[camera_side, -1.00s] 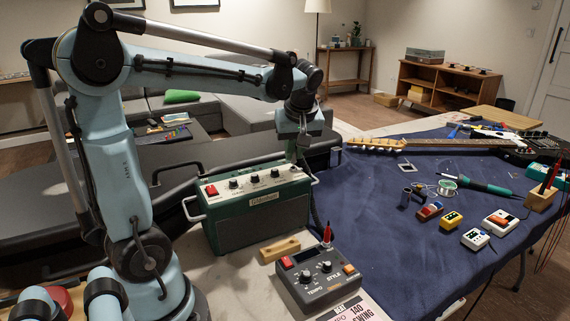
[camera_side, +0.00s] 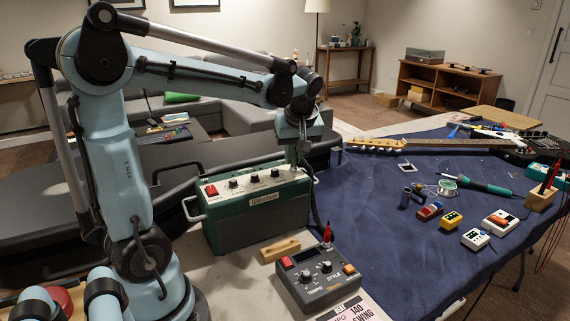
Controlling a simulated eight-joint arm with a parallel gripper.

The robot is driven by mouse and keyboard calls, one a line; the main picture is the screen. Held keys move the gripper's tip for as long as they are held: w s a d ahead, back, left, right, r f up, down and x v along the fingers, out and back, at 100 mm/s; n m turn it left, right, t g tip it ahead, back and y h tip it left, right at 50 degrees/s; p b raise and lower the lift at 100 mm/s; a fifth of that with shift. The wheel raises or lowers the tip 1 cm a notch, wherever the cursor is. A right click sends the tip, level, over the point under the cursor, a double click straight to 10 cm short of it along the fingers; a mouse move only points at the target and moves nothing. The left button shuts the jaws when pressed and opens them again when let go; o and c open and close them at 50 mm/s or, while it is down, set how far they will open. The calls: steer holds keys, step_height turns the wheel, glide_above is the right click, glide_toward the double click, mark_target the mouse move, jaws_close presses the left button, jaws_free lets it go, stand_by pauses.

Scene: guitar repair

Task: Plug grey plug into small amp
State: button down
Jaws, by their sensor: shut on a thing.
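The small amp (camera_side: 262,222) is a dark green box with a pale control panel on top, several black knobs, a red switch and metal side handles. It stands upright on the light table near my arm. My gripper (camera_side: 292,161) points down over the right end of the amp's top panel. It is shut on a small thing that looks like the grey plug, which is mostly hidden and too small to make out. A dark cable (camera_side: 315,200) hangs down beside the amp's right end. I cannot tell whether the plug touches a socket.
A grey pedal box (camera_side: 320,278) with knobs stands in front of the amp, with a red plug (camera_side: 327,237) upright at its back. A wooden block (camera_side: 281,249) lies between them. A guitar (camera_side: 440,145), soldering iron (camera_side: 485,186) and several small boxes lie on the blue mat (camera_side: 390,240).

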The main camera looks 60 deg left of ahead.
mark_target(294, 167)
steer(key=shift+f, duration=0.1)
steer(key=c, duration=0.6)
jaws_free()
steer(key=shift+r, duration=3.05)
steer(key=s+d+f+m+t+h, duration=0.1)
steer(key=s+d+f+m+t, duration=0.1)
steer(key=d+m, duration=0.3)
steer(key=s+d+f+m+t+h, duration=0.2)
steer(key=d+f+m, duration=0.2)
steer(key=d+m, duration=0.1)
steer(key=s+d+f+m+t+h, duration=0.1)
steer(key=s+d+f+m+t, duration=0.1)
steer(key=d+m, duration=0.3)
steer(key=shift+s+d+f, duration=0.15)
steer(key=shift+d+f, duration=0.15)
steer(key=shift+d, duration=0.25)
steer(key=shift+s+d+f, duration=0.1)
steer(key=shift+d+f, duration=0.15)
steer(key=shift+d, duration=0.25)
